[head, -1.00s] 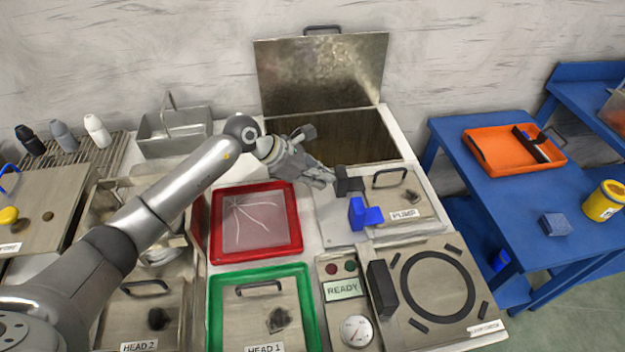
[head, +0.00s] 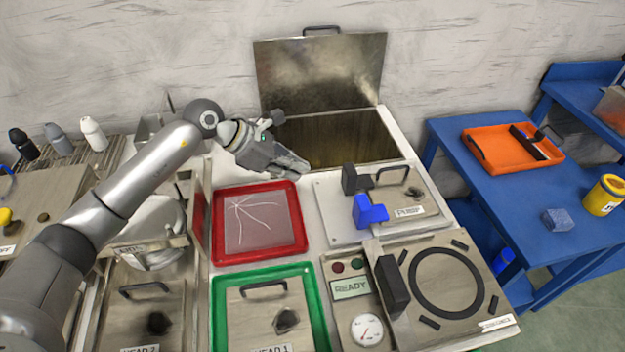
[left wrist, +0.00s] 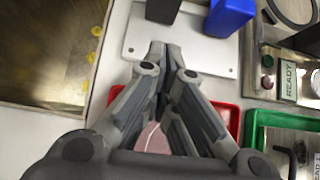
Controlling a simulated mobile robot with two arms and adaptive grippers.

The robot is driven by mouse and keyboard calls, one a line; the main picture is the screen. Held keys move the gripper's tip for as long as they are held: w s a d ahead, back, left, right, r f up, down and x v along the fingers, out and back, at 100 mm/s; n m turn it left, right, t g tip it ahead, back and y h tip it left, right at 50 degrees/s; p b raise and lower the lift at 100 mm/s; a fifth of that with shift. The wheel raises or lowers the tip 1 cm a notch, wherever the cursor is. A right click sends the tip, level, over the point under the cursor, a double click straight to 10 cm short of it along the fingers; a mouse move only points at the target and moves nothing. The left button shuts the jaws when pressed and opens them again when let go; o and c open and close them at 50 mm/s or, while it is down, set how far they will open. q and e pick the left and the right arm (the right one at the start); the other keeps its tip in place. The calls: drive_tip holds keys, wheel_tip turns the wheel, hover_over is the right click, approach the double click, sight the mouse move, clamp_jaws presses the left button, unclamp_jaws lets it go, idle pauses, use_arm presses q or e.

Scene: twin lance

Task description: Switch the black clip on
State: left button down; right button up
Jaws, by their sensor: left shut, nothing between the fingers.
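The black clip (head: 351,179) stands on a light plate (head: 335,222) at the left edge of the PUMP panel. A blue clip (head: 371,210) of similar shape stands just in front of it. In the left wrist view the black clip (left wrist: 162,10) and the blue clip (left wrist: 229,16) are at the top edge, partly cut off. My left gripper (head: 304,171) is shut and empty, to the left of the black clip and apart from it. Its fingers (left wrist: 159,48) point toward the black clip in the left wrist view. My right gripper is not in view.
An open bin with a raised metal lid (head: 320,75) is behind. A red-rimmed tray (head: 301,222) and a green-rimmed frame (head: 316,300) lie in front. Another black block (head: 393,285) stands beside the READY sign (head: 351,289). A blue table (head: 500,200) is at right.

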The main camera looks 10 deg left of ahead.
use_arm(q)
drive_tip(key=shift+v, duration=2.05)
drive_tip(key=shift+w+r, duration=0.15)
